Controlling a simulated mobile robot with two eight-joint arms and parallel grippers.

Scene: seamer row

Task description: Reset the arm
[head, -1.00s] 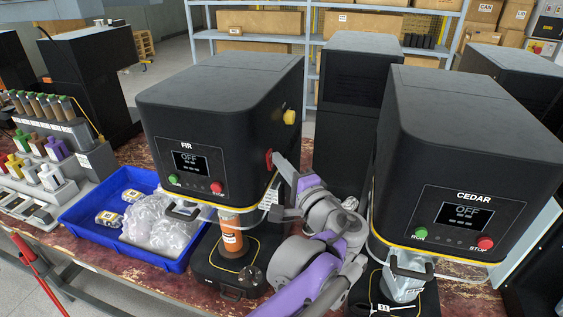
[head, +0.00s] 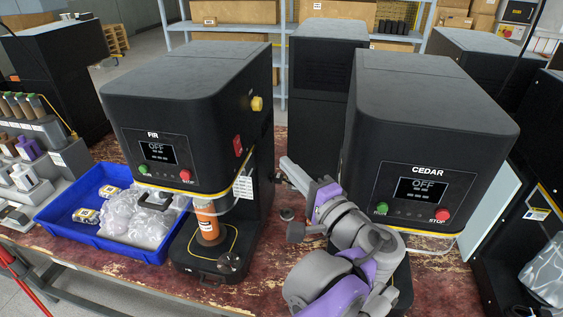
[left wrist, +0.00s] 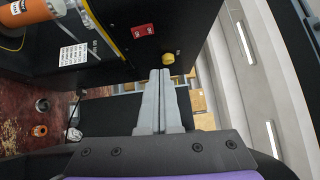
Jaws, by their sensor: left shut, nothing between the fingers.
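My left gripper (head: 285,165) is shut and empty, in the gap between the FIR machine (head: 180,85) and the CEDAR machine (head: 425,110). It points up and to the left, apart from both. Its shut fingers (left wrist: 161,75) show in the left wrist view. A red switch (head: 238,145) and a yellow knob (head: 257,103) sit on the FIR machine's side; the wrist view shows the red switch (left wrist: 143,30) and the yellow knob (left wrist: 168,58) beyond the fingertips. Both machine screens read OFF. My right gripper is out of view.
An orange can (head: 207,222) stands upright on the FIR machine's base. A blue tray (head: 80,235) with clear bags is at left. A white tag (head: 243,187) hangs on FIR's side. Shelves with boxes (head: 235,12) stand behind. The red bench top (head: 262,265) has some free room between the machines.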

